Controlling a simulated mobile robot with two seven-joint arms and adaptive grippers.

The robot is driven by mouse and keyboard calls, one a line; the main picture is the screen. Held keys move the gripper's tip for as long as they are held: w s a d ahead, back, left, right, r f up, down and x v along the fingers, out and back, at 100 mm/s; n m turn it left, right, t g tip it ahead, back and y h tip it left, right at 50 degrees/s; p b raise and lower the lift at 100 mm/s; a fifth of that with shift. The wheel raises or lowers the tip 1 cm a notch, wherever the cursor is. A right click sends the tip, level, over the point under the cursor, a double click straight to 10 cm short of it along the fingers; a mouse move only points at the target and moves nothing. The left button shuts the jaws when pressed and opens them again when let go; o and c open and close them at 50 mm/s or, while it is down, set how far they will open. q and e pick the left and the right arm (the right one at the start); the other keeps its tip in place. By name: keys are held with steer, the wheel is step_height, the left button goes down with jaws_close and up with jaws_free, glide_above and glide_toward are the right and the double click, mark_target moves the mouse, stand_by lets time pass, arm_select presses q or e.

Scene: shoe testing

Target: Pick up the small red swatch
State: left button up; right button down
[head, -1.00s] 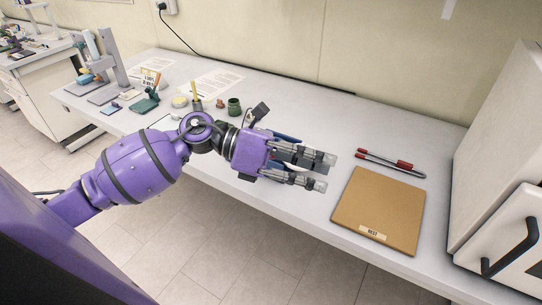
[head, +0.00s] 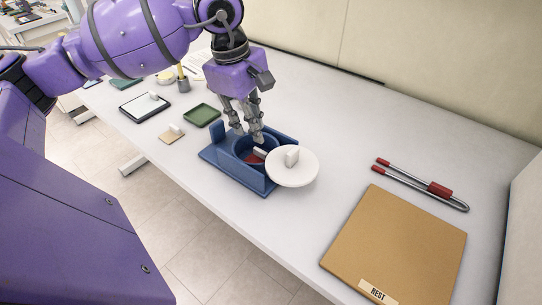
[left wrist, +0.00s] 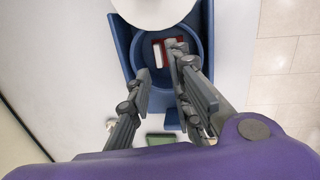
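The small red swatch (head: 252,159) lies inside the round well of a blue holder (head: 222,158). A white tab stands up from it. In the left wrist view, the red swatch (left wrist: 167,43) shows at the bottom of the blue well (left wrist: 136,50), partly covered by the tab and a fingertip. My left gripper (head: 250,136) points down at the well, its fingers at the rim. In the left wrist view the fingers of the left gripper (left wrist: 162,65) are apart, with nothing held between them. My right gripper is in neither view.
A white disc with a tab (head: 300,175) sits at the holder's right side, partly over the well. A brown board marked REST (head: 400,245) and red-handled tongs (head: 437,188) lie to the right. A green tray (head: 201,116), beige swatch (head: 170,137) and dark-framed tray (head: 140,107) lie left.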

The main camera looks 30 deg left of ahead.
mark_target(260, 150)
arm_select(q)
steer(key=f, duration=0.2)
steer(key=w+f, duration=0.1)
steer(key=f, duration=0.2)
steer(key=f+p, duration=0.1)
steer(key=f, duration=0.2)
steer(key=shift+w+d, duration=0.25)
steer(key=shift+w, duration=0.05)
steer(key=shift+c, duration=0.2)
jaws_close()
